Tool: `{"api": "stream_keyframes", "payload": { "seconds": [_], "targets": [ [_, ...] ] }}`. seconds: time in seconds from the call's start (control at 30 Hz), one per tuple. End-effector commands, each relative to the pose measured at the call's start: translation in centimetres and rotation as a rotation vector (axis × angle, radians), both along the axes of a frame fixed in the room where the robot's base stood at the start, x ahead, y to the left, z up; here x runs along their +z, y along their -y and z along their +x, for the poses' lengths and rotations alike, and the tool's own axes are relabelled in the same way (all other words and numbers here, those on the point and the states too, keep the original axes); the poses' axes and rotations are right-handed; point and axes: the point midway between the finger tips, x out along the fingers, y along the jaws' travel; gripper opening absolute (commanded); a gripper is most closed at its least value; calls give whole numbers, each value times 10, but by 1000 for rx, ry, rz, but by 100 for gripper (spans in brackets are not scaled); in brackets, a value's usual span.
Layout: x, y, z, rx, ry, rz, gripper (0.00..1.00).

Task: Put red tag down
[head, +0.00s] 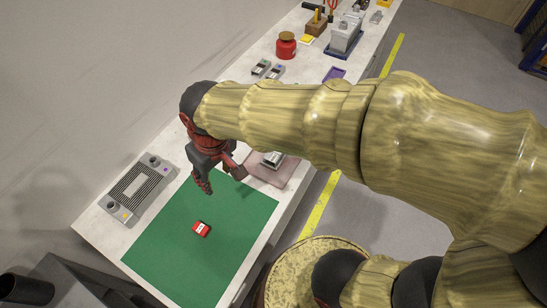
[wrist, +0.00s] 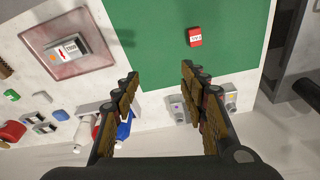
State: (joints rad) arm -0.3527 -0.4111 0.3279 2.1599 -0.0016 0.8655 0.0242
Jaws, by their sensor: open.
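The red tag (head: 201,229) lies flat on the green mat (head: 160,255), with a white label on its face. It also shows in the wrist view (wrist: 195,37) on the green mat (wrist: 155,30). My gripper (head: 220,184) is open and empty, above the far edge of the mat and apart from the tag. In the wrist view its two fingers (wrist: 160,78) are spread, with nothing between them, and the tag lies beyond the tip of the right finger.
A grey device with a grille (head: 138,189) stands left of the mat. A pinkish tray (head: 288,176) holding a grey block with an orange mark (wrist: 68,47) is at the right. A red jar (head: 286,46) and several small items stand farther along the bench.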

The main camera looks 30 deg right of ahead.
Motion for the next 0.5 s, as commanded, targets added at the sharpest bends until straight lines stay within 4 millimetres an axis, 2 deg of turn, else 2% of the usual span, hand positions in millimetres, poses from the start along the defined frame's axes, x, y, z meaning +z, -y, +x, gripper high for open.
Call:
{"api": "stream_keyframes", "payload": {
  "seconds": [0.03, 0.1, 0.2, 0.33, 0.5],
  "targets": [
    [22, 28, -8, -64, 54, 17, 43],
    [44, 58, -23, -134, 115, 31, 43],
    [64, 91, -45, -219, 190, 43, 43],
    [77, 116, -68, -294, 257, 45, 43],
    [81, 127, -80, -329, 290, 44, 43]
  ]
}}
